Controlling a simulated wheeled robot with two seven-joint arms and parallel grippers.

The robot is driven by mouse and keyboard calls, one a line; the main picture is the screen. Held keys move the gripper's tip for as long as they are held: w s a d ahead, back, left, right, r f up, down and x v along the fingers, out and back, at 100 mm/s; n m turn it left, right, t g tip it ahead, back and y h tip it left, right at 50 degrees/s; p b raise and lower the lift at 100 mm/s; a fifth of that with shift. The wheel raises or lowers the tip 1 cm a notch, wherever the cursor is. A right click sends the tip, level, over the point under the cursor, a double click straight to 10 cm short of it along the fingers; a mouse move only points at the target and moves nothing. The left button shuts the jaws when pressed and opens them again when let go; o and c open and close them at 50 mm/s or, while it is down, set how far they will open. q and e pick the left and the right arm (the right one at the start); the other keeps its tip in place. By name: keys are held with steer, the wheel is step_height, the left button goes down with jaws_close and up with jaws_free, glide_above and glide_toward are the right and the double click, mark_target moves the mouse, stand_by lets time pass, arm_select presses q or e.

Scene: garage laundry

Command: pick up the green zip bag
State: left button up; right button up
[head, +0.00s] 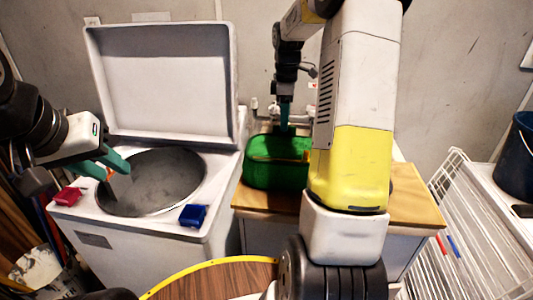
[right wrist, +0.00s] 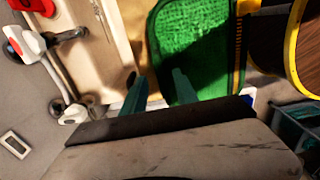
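The green zip bag (head: 272,172) stands on the wooden counter, partly hidden by my right arm. In the right wrist view it is a textured green shape (right wrist: 195,42) with a yellowish zip edge. My right gripper (head: 285,116) is at the bag's back edge in the head view. In the right wrist view its teal fingers (right wrist: 158,92) are apart, one overlapping the bag's green side and one just off its edge. I cannot tell whether they touch it. My left gripper (head: 104,164) is over the washer's left side, fingers apart and empty.
An open top-loading washer (head: 215,185) stands left of the counter (head: 418,205), with a red item (head: 68,196) and a blue item (head: 193,216) on its rim. Taps and pipes (right wrist: 62,75) are on the wall behind the bag. A white drying rack (head: 470,225) stands at right.

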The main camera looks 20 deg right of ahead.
steer(key=shift+f, duration=1.3)
jaws_close()
stand_by(0.4)
